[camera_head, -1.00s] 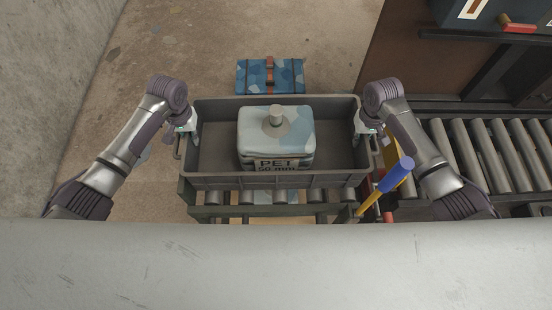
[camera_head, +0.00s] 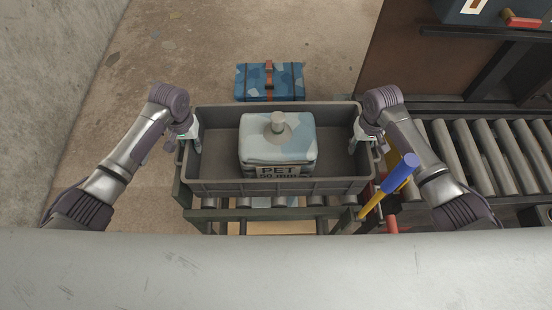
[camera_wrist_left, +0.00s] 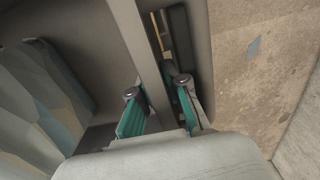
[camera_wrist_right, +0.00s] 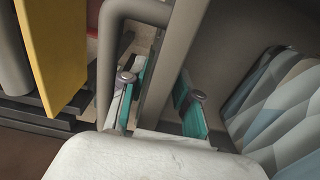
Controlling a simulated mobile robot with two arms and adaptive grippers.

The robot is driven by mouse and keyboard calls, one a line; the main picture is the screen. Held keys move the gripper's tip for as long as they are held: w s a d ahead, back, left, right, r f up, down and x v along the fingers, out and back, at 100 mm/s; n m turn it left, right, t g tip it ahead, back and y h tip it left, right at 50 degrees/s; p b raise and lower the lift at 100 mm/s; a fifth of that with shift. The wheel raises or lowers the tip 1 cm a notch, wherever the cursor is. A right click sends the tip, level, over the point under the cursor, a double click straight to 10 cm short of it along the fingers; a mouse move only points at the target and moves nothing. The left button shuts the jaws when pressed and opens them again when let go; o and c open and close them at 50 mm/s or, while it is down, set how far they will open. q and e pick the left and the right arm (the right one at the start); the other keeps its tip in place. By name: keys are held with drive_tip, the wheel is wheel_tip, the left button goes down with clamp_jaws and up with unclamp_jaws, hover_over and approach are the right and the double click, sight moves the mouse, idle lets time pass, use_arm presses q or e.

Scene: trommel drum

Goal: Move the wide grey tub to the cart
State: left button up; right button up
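The wide grey tub (camera_head: 215,187) sits level on a short roller frame (camera_head: 240,213). It holds a pale blue-and-white block-shaped container (camera_head: 278,145) with a knob on top and a "PET 50 mm" label. My left gripper (camera_head: 190,139) is at the tub's left end wall. In the left wrist view its fingers (camera_wrist_left: 160,108) are apart, one on each side of the wall (camera_wrist_left: 143,50). My right gripper (camera_head: 366,138) is at the right end wall. In the right wrist view its fingers (camera_wrist_right: 157,105) also straddle the wall (camera_wrist_right: 178,50), with gaps visible. I cannot make out a cart for certain.
A blue patterned case (camera_head: 269,82) with an orange strap lies on the floor beyond the tub. A blue-and-yellow handle (camera_head: 397,176) sticks up close to the tub's right front corner. A roller conveyor (camera_head: 480,155) is at the right. Open floor lies left, before a concrete wall (camera_head: 45,75).

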use_arm(q)
drive_tip(key=shift+a+r, duration=0.1)
drive_tip(key=shift+a, duration=0.45)
drive_tip(key=shift+w+r, duration=0.15)
drive_tip(key=shift+r, duration=0.2)
use_arm(e)
drive_tip(key=shift+w, duration=0.1)
drive_tip(key=shift+a+r, duration=0.1)
drive_tip(key=shift+a, duration=0.25)
use_arm(q)
drive_tip(key=r, duration=0.4)
drive_tip(key=d+r, duration=0.1)
drive_tip(key=r, duration=0.2)
use_arm(e)
drive_tip(key=shift+d, duration=0.15)
wheel_tip(320, 180, up, 12)
